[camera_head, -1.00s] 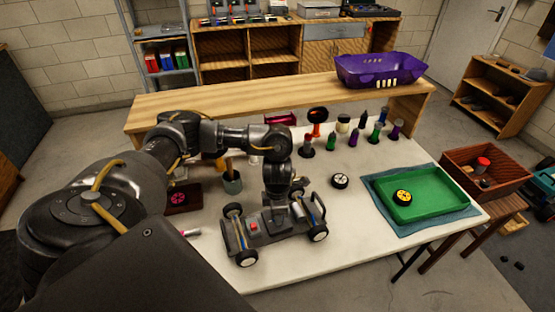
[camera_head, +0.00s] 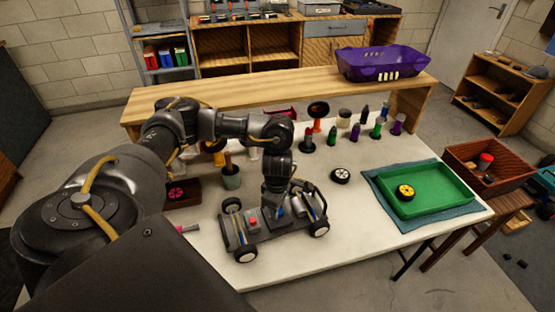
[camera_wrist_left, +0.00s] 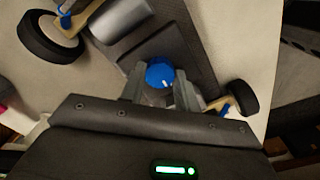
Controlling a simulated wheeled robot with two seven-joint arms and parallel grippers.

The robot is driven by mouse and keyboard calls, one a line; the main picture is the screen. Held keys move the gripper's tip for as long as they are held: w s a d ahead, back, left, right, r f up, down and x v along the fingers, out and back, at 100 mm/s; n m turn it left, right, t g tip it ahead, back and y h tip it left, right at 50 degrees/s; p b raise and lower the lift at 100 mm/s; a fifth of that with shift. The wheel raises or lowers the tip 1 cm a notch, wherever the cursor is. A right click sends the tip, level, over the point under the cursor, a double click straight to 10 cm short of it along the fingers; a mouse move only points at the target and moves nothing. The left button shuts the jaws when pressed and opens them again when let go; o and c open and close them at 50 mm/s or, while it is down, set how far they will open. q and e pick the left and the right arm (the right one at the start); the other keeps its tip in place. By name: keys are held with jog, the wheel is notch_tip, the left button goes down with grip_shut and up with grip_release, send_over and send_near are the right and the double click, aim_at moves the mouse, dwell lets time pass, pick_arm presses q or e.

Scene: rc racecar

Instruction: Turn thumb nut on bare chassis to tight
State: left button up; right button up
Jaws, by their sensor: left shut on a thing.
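The bare chassis (camera_head: 262,238) stands on its wheels on the white table, near the front edge. My left gripper (camera_head: 278,212) points down at the middle of the chassis from above. In the left wrist view, a round blue thumb nut (camera_wrist_left: 160,74) with a small white mark sits between the two fingers of the left gripper (camera_wrist_left: 161,88). The fingers are shut on its sides. In the head view the nut is mostly hidden by the gripper. My right gripper is not in view.
A loose wheel (camera_head: 340,175) lies right of the chassis. Several bottles (camera_head: 356,131) stand behind.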

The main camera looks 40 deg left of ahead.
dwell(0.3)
pick_arm(q)
jog(key=o, duration=1)
jog(key=shift+c, duration=0.2)
notch_tip(320, 180, up, 11)
jog(key=p, duration=0.1)
jog(key=shift+f, duration=0.15)
